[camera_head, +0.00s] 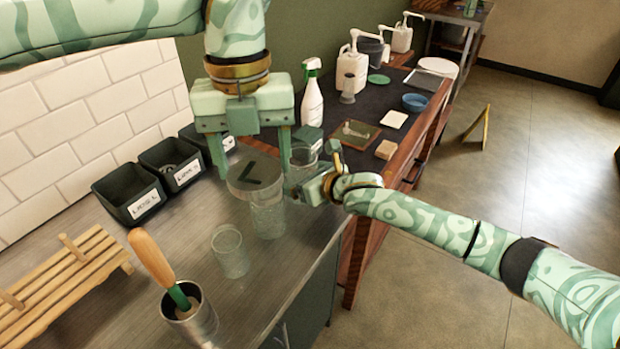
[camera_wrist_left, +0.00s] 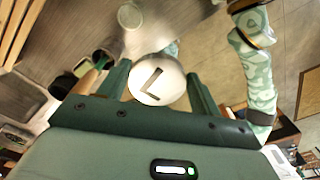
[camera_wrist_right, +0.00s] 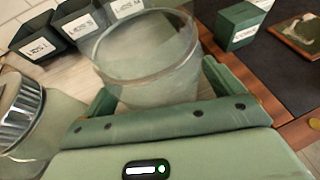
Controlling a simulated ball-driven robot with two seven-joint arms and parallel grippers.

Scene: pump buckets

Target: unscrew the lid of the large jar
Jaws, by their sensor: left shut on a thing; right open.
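The lid (camera_head: 255,175) of the large jar is a pale disc with a dark L-shaped mark. My left gripper (camera_head: 252,158) points down and is shut on this lid, one finger on each side; the left wrist view shows the lid (camera_wrist_left: 165,92) between the fingers. The clear large jar (camera_head: 268,218) stands below the lid on the counter. I cannot tell if the lid still touches its rim. My right gripper (camera_head: 302,190) is open just right of the large jar. In the right wrist view a clear glass vessel (camera_wrist_right: 150,75) fills the space before its fingers.
A clear cup (camera_head: 230,253) and a metal can (camera_head: 190,324) with a wooden-handled tool stand nearer. Labelled bins (camera_head: 130,192) line the wall. A wooden rack (camera_head: 60,285) lies left. A dark-topped table (camera_head: 375,112) beyond holds a spray bottle (camera_head: 312,100) and pump bottles.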

